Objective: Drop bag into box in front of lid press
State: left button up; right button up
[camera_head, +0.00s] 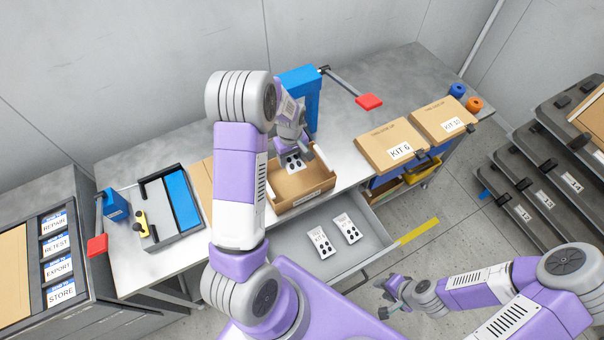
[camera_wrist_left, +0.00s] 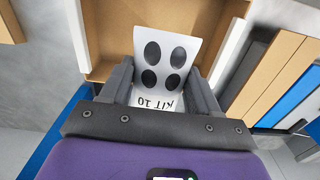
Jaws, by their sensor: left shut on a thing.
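A white bag (camera_wrist_left: 167,72) with four dark ovals and the print KIT 10 is between the fingers of my left gripper (camera_wrist_left: 165,95). It also shows in the head view (camera_head: 294,163). My left gripper (camera_head: 293,152) is shut on the bag and points down at the open cardboard box (camera_head: 303,198). The bag is over or inside the box's back part; its exact height is unclear. The box also shows in the wrist view (camera_wrist_left: 103,35). The blue lid press (camera_head: 303,95) stands behind the box, with a red-ended lever (camera_head: 369,102). My right gripper (camera_head: 384,298) looks open and empty, away from the bench.
An open drawer (camera_head: 355,263) below the bench holds two white bags (camera_head: 333,233). Closed boxes KIT 6 (camera_head: 391,146) and KIT 10 (camera_head: 443,120) sit to the right. A grey tray (camera_head: 172,208) is at left. Dark racks (camera_head: 540,165) stand at far right.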

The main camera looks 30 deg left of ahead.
pick_arm(q)
jog(key=shift+f+b, duration=0.3)
jog(key=shift+f, duration=0.2)
notch_tip(320, 180, down, 4)
jog(key=b, duration=0.3)
jog(key=shift+s+f, duration=0.1)
jog(key=shift+f, duration=0.15)
jog(key=o, duration=1.2)
notch_tip(320, 180, up, 8)
jog(key=shift+f, duration=0.15)
